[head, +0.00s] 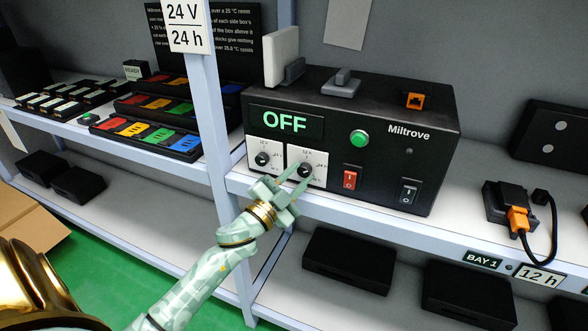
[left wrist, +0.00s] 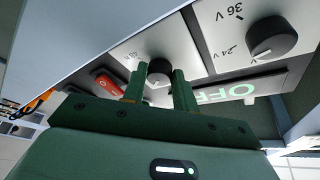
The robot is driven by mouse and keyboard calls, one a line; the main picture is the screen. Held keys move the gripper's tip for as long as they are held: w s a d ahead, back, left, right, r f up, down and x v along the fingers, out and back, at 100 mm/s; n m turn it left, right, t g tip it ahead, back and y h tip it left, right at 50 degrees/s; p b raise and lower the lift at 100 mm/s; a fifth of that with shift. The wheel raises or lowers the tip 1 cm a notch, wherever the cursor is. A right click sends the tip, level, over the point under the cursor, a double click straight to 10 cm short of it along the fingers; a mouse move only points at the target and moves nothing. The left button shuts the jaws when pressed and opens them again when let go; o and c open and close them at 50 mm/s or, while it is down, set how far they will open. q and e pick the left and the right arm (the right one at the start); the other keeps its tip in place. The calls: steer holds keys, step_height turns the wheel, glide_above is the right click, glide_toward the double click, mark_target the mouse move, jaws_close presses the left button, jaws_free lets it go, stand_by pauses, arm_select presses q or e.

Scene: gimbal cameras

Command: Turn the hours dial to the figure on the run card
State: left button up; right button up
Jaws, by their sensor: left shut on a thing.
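The black Miltrove box (head: 440,165) stands on the shelf, its display reading OFF (head: 285,122). Two dials sit on white plates below it. The left dial (head: 262,159) is the volts dial; its 24 V and 36 V marks show in the left wrist view (left wrist: 272,38). The right dial (head: 306,171), the hours dial, also shows between the fingers in the left wrist view (left wrist: 159,72). My left gripper (head: 302,173) is shut on it. Its pointer setting is too small or covered to read. A card (head: 186,25) on the post reads 24 V, 24 h. My right gripper is not in view.
A red switch (head: 350,178), a green button (head: 360,138) and a black switch (head: 408,192) lie right of the dials. The shelf post (head: 213,130) stands close left. A label (head: 541,277) beside BAY 1 reads 12 h. Black boxes (head: 350,262) lie on the lower shelf.

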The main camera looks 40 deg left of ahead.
arm_select(q)
steer(key=shift+r+m+g+h+p, duration=0.15)
steer(key=shift+m+g+h+p, duration=0.1)
steer(key=shift+m+p, duration=0.5)
steer(key=shift+r+m+g+h+p, duration=0.1)
steer(key=shift+m+g+h+p, duration=0.15)
steer(key=shift+m+p, duration=0.5)
steer(key=shift+m, duration=0.4)
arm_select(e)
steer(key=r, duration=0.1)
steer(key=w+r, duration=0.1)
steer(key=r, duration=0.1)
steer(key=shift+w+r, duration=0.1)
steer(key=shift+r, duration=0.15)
arm_select(q)
steer(key=shift+f, duration=0.1)
steer(key=o, duration=1)
steer(key=shift+c, duration=0.2)
steer(key=v, duration=1.6)
steer(key=shift+s+p, duration=0.15)
steer(key=shift+p, duration=0.15)
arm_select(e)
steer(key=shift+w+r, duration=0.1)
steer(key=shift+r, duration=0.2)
